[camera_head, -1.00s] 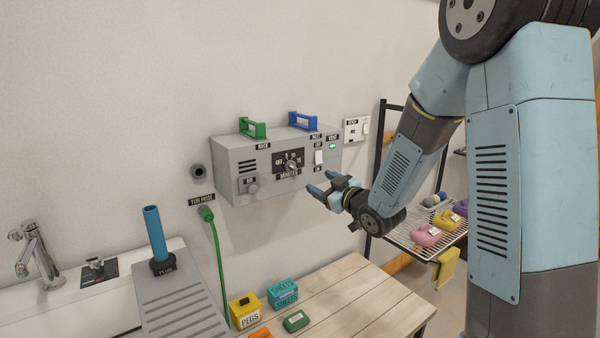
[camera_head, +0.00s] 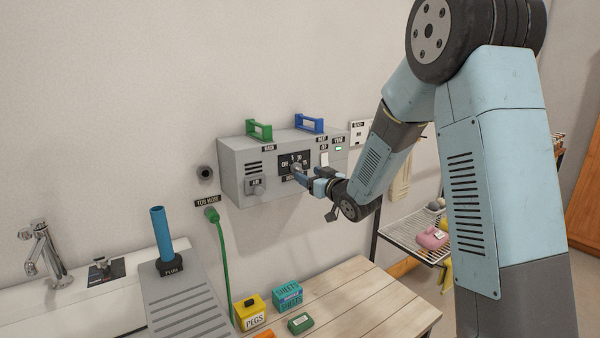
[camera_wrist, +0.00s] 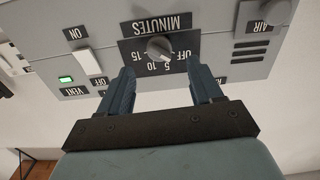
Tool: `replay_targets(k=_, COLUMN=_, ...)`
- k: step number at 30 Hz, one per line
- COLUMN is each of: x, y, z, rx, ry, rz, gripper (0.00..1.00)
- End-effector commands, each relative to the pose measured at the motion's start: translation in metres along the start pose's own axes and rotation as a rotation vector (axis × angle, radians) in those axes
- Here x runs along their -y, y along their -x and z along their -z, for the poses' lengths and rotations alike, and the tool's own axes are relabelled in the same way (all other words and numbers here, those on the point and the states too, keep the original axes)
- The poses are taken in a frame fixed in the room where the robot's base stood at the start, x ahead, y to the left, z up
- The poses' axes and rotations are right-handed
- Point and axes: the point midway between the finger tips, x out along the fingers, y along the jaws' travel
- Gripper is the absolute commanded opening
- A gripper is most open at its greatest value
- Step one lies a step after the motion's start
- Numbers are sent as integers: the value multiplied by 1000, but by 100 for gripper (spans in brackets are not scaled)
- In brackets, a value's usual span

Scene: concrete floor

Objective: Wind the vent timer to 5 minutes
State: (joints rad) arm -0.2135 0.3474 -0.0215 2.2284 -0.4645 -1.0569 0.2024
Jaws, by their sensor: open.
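The vent timer is a round grey knob (camera_wrist: 159,48) on a black dial plate (camera_wrist: 190,46) marked OFF, 5, 10, 15 and MINUTES, upside down in the wrist view. The plate is on the front of a grey wall box (camera_head: 232,178). My gripper (camera_wrist: 160,90) is open, its two blue fingers apart and pointing at the dial, with the knob ahead between them and nothing held. In the head view my gripper (camera_head: 302,176) is in front of the dial and hides part of it. I cannot tell exactly where the knob points.
Beside the dial are a white switch (camera_wrist: 82,60), a lit green VENT light (camera_wrist: 65,79) and the AIR knob (camera_head: 255,187). A wooden table (camera_head: 365,305) with small boxes is below.

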Motion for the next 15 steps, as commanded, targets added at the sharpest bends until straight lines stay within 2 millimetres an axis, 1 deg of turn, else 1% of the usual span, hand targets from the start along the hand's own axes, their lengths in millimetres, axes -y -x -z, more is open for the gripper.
replay_targets(k=1, x=0, y=-9, z=0, rx=0, ry=0, rz=1, gripper=65)
replay_targets(k=3, x=1, y=-19, z=0, rx=-1, ry=0, rz=1, gripper=65)
replay_targets(k=6, x=0, y=-31, z=0, rx=0, ry=1, rz=1, gripper=65)
replay_targets(k=10, x=0, y=-42, z=0, rx=-1, ry=1, rz=1, gripper=65)
replay_targets(k=15, x=0, y=-46, z=0, rx=0, ry=0, rz=0, gripper=65)
